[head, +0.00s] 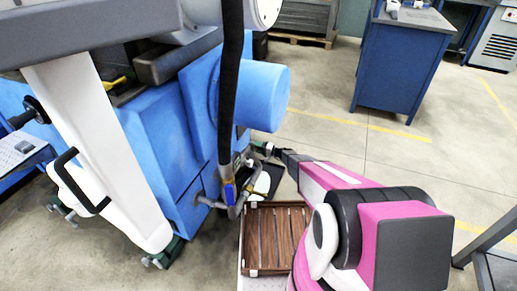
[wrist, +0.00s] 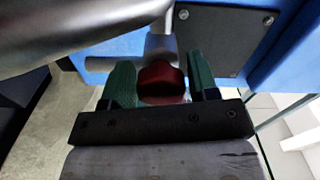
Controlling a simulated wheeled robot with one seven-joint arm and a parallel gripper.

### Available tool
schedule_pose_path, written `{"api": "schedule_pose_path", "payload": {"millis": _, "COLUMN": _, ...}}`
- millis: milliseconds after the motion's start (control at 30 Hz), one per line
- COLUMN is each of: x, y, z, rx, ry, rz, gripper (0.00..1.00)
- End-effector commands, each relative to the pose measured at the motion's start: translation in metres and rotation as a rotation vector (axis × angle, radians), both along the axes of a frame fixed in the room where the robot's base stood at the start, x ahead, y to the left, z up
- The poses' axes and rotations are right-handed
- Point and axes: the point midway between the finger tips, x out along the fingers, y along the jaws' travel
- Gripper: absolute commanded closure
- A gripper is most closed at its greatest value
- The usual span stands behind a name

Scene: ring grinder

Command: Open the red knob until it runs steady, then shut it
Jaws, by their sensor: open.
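The red knob (wrist: 161,84) sits on a grey metal pipe fitting (wrist: 160,47) in the wrist view. My gripper (wrist: 160,76) is open, with one green finger on each side of the knob. A small gap shows on the right side; on the left the finger is very close to the knob, and I cannot tell if it touches. In the head view my gripper (head: 262,147) is beside the pipework at the blue machine (head: 195,125). The red knob cannot be made out there.
A black hose (head: 231,85) hangs down to pipework with a blue-handled valve (head: 228,192), close to my gripper's left. A wooden slatted platform (head: 275,205) lies below my arm. A blue cabinet (head: 398,65) stands at the back right. Open floor lies between.

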Motion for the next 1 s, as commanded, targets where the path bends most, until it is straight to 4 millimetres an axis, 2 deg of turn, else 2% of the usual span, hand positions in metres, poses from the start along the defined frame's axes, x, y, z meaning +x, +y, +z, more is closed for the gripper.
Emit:
{"api": "schedule_pose_path", "payload": {"millis": 167, "x": -0.006, "y": -0.013, "z": 0.001, "rx": 0.0, "ry": 0.0, "rz": 0.0, "gripper": 0.46}}
{"api": "schedule_pose_path", "payload": {"millis": 600, "x": -0.035, "y": -0.084, "z": 0.0, "rx": 0.0, "ry": 0.0, "rz": -0.001, "gripper": 0.46}}
{"api": "schedule_pose_path", "payload": {"millis": 800, "x": -0.041, "y": -0.099, "z": 0.0, "rx": -0.001, "ry": 0.0, "rz": 0.0, "gripper": 0.46}}
{"api": "schedule_pose_path", "payload": {"millis": 1000, "x": -0.041, "y": -0.1, "z": 0.0, "rx": 0.0, "ry": 0.0, "rz": 0.001, "gripper": 0.46}}
